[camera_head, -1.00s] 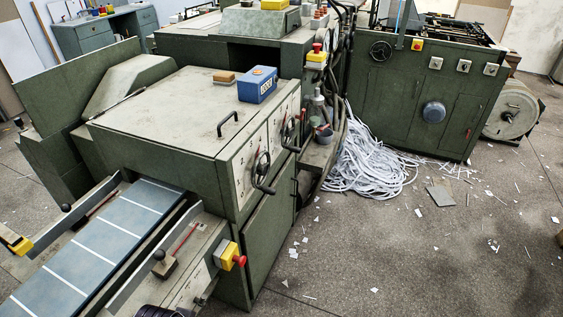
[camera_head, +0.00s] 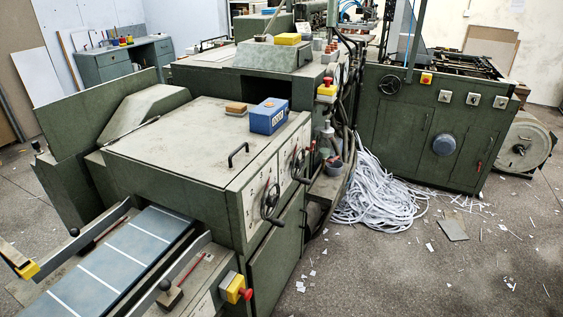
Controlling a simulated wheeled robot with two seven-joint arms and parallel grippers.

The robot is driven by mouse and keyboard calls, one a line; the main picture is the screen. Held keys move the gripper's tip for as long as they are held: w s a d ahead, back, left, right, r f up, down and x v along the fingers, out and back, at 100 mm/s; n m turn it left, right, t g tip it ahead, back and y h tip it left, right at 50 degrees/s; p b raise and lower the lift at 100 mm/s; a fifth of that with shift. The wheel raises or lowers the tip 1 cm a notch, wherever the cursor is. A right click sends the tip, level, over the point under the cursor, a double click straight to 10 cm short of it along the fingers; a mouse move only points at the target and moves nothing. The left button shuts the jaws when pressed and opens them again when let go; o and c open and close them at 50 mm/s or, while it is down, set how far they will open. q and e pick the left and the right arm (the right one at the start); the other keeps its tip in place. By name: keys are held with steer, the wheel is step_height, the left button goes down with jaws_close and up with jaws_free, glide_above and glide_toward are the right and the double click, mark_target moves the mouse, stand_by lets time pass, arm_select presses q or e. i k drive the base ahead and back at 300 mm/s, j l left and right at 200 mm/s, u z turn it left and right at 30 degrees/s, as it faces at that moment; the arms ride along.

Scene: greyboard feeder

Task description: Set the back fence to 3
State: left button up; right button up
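The green feeder machine (camera_head: 180,150) stands at the left and centre. A blue-grey feed bed (camera_head: 120,258) with white cross lines runs from its front to the lower left. A long metal fence (camera_head: 82,238) with a black knob (camera_head: 74,232) runs along the bed's far side. A nearer metal fence (camera_head: 172,265) runs along the other side, beside a black knob (camera_head: 166,285) and a red pointer (camera_head: 187,271). I cannot tell which part is the back fence, and no scale number is readable. Neither of my grippers is in view.
Two handwheels (camera_head: 270,203) sit on the machine's front panel. A yellow box with a red button (camera_head: 236,287) juts out at the feeder's near corner. A blue box (camera_head: 268,116) lies on top. Paper strips (camera_head: 375,195) heap on the floor. The lower right floor is mostly open.

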mark_target(83, 244)
steer(key=u, duration=1.45)
